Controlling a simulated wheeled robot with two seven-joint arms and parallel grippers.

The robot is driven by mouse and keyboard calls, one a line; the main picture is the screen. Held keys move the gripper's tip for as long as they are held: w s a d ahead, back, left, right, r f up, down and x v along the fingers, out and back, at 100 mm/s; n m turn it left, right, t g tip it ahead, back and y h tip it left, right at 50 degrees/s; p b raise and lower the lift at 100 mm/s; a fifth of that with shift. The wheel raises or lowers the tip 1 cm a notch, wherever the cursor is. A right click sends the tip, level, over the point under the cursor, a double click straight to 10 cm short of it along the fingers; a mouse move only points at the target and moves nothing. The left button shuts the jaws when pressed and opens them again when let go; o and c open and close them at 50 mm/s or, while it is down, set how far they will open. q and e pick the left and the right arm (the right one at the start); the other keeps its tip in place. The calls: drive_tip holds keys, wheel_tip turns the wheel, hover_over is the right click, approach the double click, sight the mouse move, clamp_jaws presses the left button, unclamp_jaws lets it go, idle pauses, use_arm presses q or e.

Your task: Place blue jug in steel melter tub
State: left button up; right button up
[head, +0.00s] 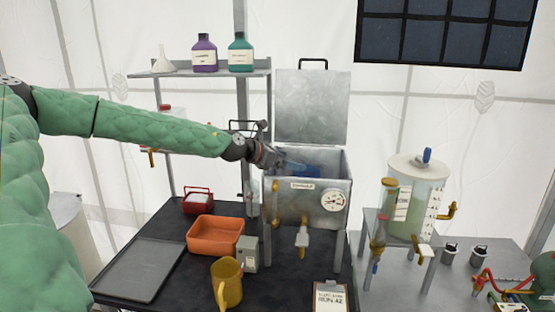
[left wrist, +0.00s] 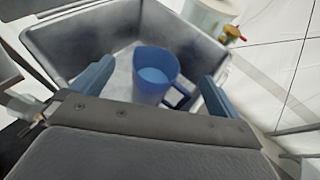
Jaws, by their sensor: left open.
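The steel melter tub (head: 318,205) is an open grey metal box with a dial and a tap, its lid (head: 312,108) raised behind it. The blue jug (left wrist: 152,80) is inside the tub, on its floor, with its mouth up and handle to the right in the left wrist view. The tub's inner wall also shows there (left wrist: 75,45). My left gripper (head: 290,165) reaches over the tub's left rim in the head view. Its blue fingers are spread apart (left wrist: 155,88), with a gap between each and the jug. Only a bit of blue shows above the rim in the head view. My right gripper is out of view.
An orange bin (head: 215,236), a yellow jug (head: 227,283) and a dark tray (head: 140,270) are on the black table. A clear tank (head: 416,190) stands to the tub's right. A shelf (head: 200,73) with purple and green bottles is behind.

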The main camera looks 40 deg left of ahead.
use_arm(q)
drive_tip(key=shift+b+v, duration=0.35)
drive_tip(key=shift+v, duration=1.45)
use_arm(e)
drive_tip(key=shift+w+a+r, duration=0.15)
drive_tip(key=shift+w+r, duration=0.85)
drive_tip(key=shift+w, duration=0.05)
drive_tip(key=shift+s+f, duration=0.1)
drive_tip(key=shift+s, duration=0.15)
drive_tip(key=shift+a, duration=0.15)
use_arm(q)
drive_tip(key=shift+f, duration=0.1)
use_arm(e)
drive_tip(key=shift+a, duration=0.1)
